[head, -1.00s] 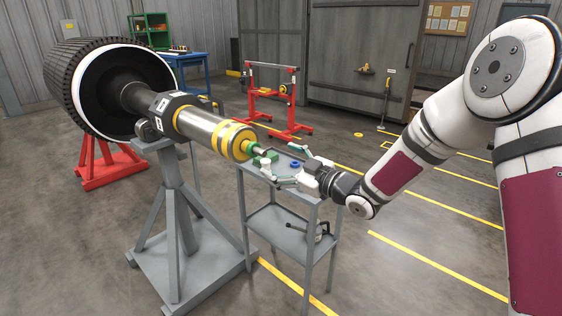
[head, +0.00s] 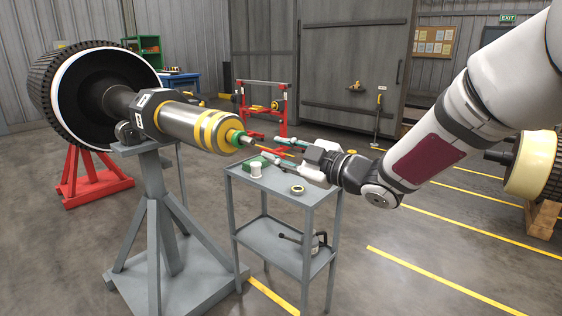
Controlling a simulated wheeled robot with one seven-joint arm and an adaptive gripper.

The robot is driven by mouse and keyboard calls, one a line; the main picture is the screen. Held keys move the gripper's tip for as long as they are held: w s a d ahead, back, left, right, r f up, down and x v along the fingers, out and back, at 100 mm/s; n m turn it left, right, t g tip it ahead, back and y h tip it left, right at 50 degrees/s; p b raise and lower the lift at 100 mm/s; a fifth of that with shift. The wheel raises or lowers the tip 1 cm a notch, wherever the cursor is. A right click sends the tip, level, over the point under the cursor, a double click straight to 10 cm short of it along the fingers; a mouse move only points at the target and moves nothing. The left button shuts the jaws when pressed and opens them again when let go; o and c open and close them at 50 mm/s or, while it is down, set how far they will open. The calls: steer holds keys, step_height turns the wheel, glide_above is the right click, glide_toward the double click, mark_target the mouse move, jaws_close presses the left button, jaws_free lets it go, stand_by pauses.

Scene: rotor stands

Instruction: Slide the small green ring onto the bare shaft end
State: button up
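The large rotor's shaft (head: 190,122) lies on the grey stand, its yellow-banded end facing right. A small green ring (head: 237,138) sits around the narrow shaft end, close against the yellow end face. A short silver tip (head: 247,140) sticks out beyond it. My gripper (head: 268,147) is to the right of the tip, above the cart. Its two fingers are apart, pointing left towards the shaft, and I see nothing held between them.
The grey rotor stand (head: 160,235) is left of the cart.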

mark_target(253, 143)
steer(key=shift+x, duration=2.3)
steer(key=shift+w+a, duration=0.1)
steer(key=shift+a, duration=0.1)
steer(key=shift+b+x, duration=0.6)
steer(key=shift+x, duration=1.9)
steer(key=shift+v, duration=3.5)
